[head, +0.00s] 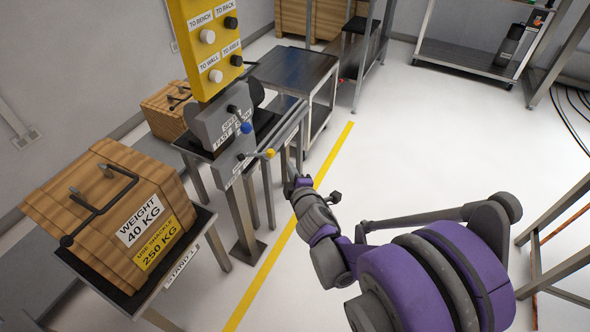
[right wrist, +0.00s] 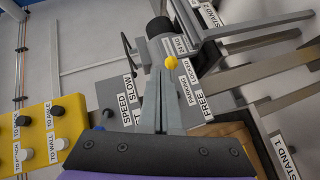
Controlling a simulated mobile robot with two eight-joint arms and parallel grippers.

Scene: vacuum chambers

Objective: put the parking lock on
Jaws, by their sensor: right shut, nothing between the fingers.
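The parking lever has a yellow knob (head: 269,153) on the side of the grey control pedestal (head: 216,118). In the right wrist view the yellow knob (right wrist: 171,62) sits just beyond my fingertips, near the label plate reading PARKING LOCKED (right wrist: 187,84) and FREE (right wrist: 206,104). Which mark the lever stands at I cannot tell for sure. My right gripper (head: 289,176) is shut and empty, close to the lever on its right in the head view. In its own view the right gripper (right wrist: 164,72) points at the knob; whether they touch is unclear. My left gripper is not in view.
A yellow button panel (head: 207,45) hangs above the pedestal. A blue knob (head: 246,128) is close to the yellow one. A 40 kg wooden crate (head: 125,215) stands on Stand 1 at left. A dark-topped cart (head: 295,72) is behind. Floor right of the yellow line (head: 290,228) is mostly clear.

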